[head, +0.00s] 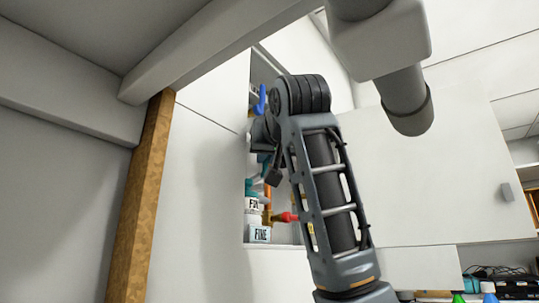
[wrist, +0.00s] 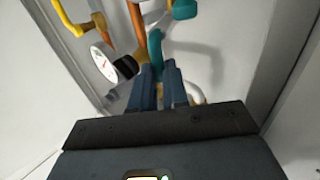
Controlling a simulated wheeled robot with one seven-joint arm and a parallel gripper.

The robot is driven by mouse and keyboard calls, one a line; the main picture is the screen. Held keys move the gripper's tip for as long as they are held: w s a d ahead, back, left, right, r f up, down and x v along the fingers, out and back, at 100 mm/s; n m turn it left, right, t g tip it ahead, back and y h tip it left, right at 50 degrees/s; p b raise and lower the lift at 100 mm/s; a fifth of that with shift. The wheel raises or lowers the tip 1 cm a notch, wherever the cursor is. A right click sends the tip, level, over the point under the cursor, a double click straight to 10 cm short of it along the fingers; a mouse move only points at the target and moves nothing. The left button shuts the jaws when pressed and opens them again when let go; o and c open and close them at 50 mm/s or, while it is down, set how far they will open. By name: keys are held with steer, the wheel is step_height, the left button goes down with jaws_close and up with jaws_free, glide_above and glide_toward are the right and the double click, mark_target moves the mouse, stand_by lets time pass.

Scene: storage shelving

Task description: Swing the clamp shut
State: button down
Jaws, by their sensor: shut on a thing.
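My gripper (wrist: 160,75) is in the lower middle of the wrist view. Its two dark blue fingers are close together and shut on the lower end of a curved teal piece (wrist: 155,48), which I take to be the clamp's handle. The fingers hide the held part. I cannot tell how far the clamp is swung. A white rounded piece (wrist: 194,94) shows just right of the fingers. In the head view my arm reaches into an open wall recess and hides most of the gripper and the clamp.
A round gauge (wrist: 104,63) and a black knob (wrist: 127,67) are close left of the fingers. Yellow (wrist: 66,18) and orange (wrist: 135,22) pipes lie beyond. The recess side wall (wrist: 262,60) is at right. A wooden post (head: 142,200) stands left in the head view.

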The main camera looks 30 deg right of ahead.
steer(key=shift+r, duration=0.1)
steer(key=c, duration=1.1)
jaws_free()
steer(key=shift+w, duration=0.1)
steer(key=shift+b+v, duration=1.15)
steer(key=shift+v, duration=2.8)
